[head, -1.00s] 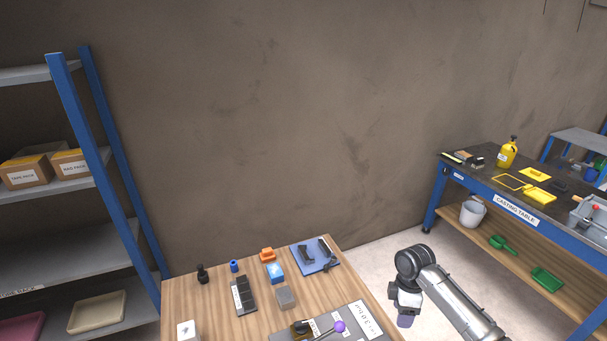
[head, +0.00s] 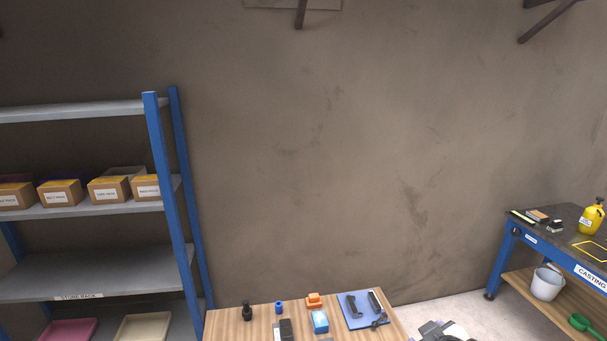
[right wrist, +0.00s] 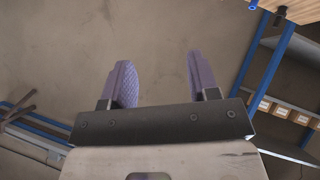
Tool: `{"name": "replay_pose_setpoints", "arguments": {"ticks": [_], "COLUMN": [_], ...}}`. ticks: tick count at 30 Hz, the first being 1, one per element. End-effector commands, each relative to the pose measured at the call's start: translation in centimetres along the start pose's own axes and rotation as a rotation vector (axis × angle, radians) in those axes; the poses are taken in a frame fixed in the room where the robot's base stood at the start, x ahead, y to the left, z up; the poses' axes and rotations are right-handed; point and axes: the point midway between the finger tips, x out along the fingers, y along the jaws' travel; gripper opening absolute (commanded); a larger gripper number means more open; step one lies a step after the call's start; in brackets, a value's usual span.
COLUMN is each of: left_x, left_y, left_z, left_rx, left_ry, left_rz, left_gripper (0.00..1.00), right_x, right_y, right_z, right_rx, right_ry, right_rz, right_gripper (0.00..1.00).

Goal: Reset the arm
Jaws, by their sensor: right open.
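My right gripper shows in the right wrist view (right wrist: 160,80). Its two purple fingers are apart with nothing between them, and plain wall lies behind them. In the head view only a small part of my right arm shows at the bottom edge, right of the wooden table (head: 225,325); its fingers cannot be made out there. My left gripper is in neither view.
The wooden table holds a blue mat (head: 362,312) with dark tools, an orange item (head: 314,300), a blue box (head: 320,321) and a black bottle (head: 247,312). A store rack (head: 90,270) stands left. The casting table (head: 540,243) stands right, with a bucket (head: 546,284) below.

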Motion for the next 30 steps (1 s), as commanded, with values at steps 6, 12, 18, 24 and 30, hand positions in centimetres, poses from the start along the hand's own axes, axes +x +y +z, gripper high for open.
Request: {"name": "replay_pose_setpoints", "arguments": {"ticks": [6, 12, 18, 24, 30], "left_x": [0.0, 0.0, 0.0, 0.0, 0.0], "left_y": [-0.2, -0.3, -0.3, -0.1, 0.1], "left_z": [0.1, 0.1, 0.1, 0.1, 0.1], "left_rx": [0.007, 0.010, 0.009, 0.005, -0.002], "left_ry": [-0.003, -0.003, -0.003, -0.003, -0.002], "left_rz": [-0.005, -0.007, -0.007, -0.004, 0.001], "left_gripper": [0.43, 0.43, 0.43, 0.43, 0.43], "right_x": [-5.2, -7.9, -9.3, -11.3, -13.9], "right_y": [-5.8, -10.4, -15.5, -19.6, -22.6], "right_z": [6.8, 15.2, 24.3, 30.8, 36.0], "right_rx": [0.118, 0.221, 0.292, 0.315, 0.312], "right_ry": [0.080, -0.016, -0.220, -0.387, -0.524], "right_rz": [-0.021, -0.093, -0.187, -0.259, -0.311], "right_gripper": [0.55, 0.55, 0.55, 0.55, 0.55]}}
